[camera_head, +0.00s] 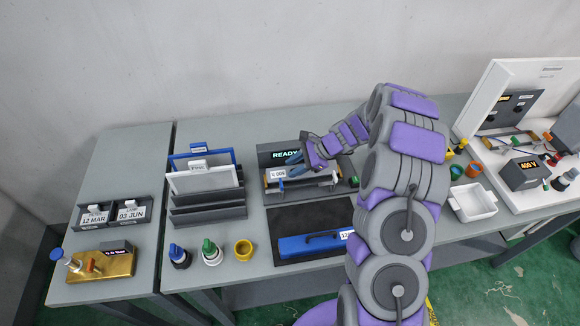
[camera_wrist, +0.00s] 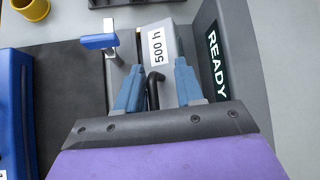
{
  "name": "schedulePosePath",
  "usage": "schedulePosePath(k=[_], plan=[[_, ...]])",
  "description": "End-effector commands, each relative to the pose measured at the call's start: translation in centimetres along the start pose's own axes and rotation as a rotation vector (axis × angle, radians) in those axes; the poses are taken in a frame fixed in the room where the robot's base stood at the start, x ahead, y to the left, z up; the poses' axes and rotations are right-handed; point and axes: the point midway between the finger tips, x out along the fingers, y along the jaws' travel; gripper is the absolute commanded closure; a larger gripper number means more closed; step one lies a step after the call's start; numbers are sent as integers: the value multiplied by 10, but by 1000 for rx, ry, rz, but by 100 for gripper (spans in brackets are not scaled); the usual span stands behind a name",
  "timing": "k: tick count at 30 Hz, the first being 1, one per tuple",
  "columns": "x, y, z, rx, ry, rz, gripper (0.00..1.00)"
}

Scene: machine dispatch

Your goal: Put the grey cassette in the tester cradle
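The grey cassette (camera_head: 312,180), labelled 500 h, lies in the tester cradle (camera_head: 268,152) in front of the READY display; it also shows in the wrist view (camera_wrist: 171,35). Its black bent handle (camera_wrist: 153,88) stands between the blue fingers of my gripper (camera_wrist: 157,85). The fingers are apart, with a gap visible beside the handle, so my gripper looks open around it. In the head view my gripper (camera_head: 297,160) is over the cassette and hides part of it. A blue-handled lever (camera_wrist: 98,42) is at the cradle's end. I cannot tell whether the cassette is fully seated.
A blue cassette (camera_head: 310,244) lies on the dark mat (camera_head: 295,218) in front of the cradle. A white tray (camera_head: 472,203) is right.

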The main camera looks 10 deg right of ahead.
Motion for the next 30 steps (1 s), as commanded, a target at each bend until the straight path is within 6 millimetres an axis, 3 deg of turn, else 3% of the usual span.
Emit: schedulePosePath(k=[14, 17, 27, 30], plan=[[-2, -3, 10, -5, 15, -11, 63], [-16, -3, 10, -4, 13, -13, 63], [-93, -2, 0, -2, 4, -17, 63], [-106, -2, 2, -2, 4, -14, 63]])
